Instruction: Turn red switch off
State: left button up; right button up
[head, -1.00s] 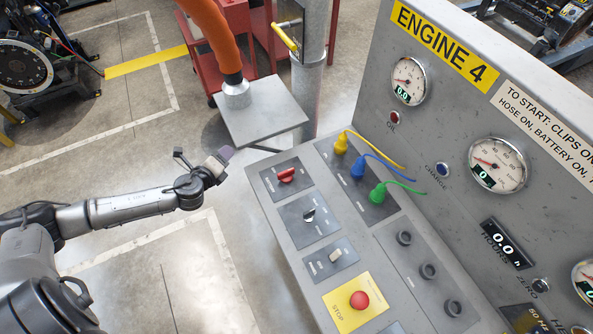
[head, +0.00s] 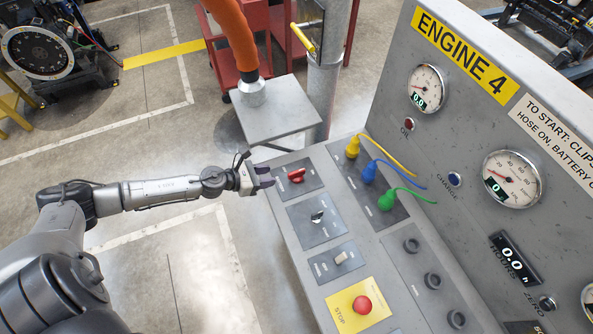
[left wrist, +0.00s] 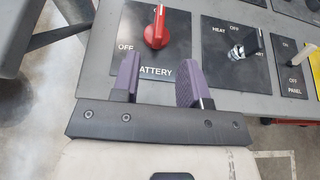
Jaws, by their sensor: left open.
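The red switch (head: 296,175) is a rotary knob on a dark plate at the far left end of the grey console. In the left wrist view the red switch (left wrist: 157,30) sits above the word BATTERY, with OFF printed to its left. Its white mark points up, away from the OFF label. My left gripper (head: 265,177) is at the console's left edge, just left of the red switch and apart from it. In the left wrist view its two purple-padded fingers (left wrist: 158,82) are open and empty, below the knob. My right gripper is not in view.
A black HEAT switch (head: 317,217), a small PANEL switch (head: 341,257) and a red STOP button (head: 362,305) follow along the console (head: 290,240). Yellow, blue and green plugs (head: 369,173) with cables stand to the right. A grey stand plate (head: 278,112) and orange hose (head: 232,35) are behind.

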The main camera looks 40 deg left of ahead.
aim_at(294, 172)
pick_arm(q)
jog(key=p+x, duration=0.1)
jog(key=x, duration=1)
jog(key=shift+c, duration=0.2)
grip_shut()
